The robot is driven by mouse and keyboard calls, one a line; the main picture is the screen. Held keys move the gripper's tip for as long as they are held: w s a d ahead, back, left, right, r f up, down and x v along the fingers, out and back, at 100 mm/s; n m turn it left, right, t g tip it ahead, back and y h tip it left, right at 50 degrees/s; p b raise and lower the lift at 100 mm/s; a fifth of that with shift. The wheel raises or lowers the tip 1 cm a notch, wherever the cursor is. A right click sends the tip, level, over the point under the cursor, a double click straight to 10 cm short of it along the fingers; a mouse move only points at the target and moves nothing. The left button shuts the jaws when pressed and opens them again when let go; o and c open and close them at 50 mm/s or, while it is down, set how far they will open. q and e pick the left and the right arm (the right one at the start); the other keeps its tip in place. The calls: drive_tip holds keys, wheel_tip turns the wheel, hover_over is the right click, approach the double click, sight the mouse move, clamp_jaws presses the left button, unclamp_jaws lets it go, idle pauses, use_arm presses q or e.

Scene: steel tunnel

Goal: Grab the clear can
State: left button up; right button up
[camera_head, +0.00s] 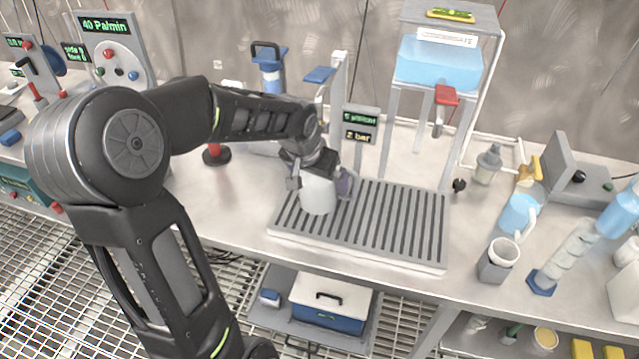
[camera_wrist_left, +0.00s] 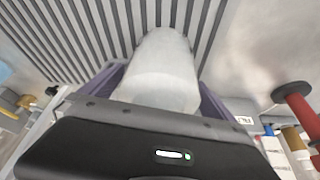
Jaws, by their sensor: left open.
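The clear can (camera_head: 318,192) is a pale, whitish cylinder standing upright on the left part of a grey slatted rack. In the left wrist view the can (camera_wrist_left: 163,72) sits between the purple fingers of my left gripper. The can's upper part is partly hidden by the gripper in the head view. My right gripper is not in view.
The slatted rack (camera_head: 400,222) is otherwise bare. A small sign post (camera_head: 360,125) stands just behind it, with a water tank stand (camera_head: 438,65) at the back right. A grey cup (camera_head: 497,262) and blue jug (camera_head: 518,213) stand right.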

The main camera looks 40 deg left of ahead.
use_arm(q)
drive_tip(key=shift+c, duration=0.6)
drive_tip(key=c, duration=1.5)
drive_tip(key=shift+r, duration=0.15)
drive_tip(key=shift+r, duration=0.8)
drive_tip(key=shift+b+v, duration=0.35)
drive_tip(key=shift+v, duration=0.55)
drive_tip(key=s, duration=0.5)
drive_tip(key=s+d+b, duration=0.1)
drive_tip(key=s, duration=0.5)
drive_tip(key=s+d+b, duration=0.1)
drive_tip(key=s, duration=0.5)
drive_tip(key=shift+s+d, duration=0.1)
drive_tip(key=shift+d, duration=0.1)
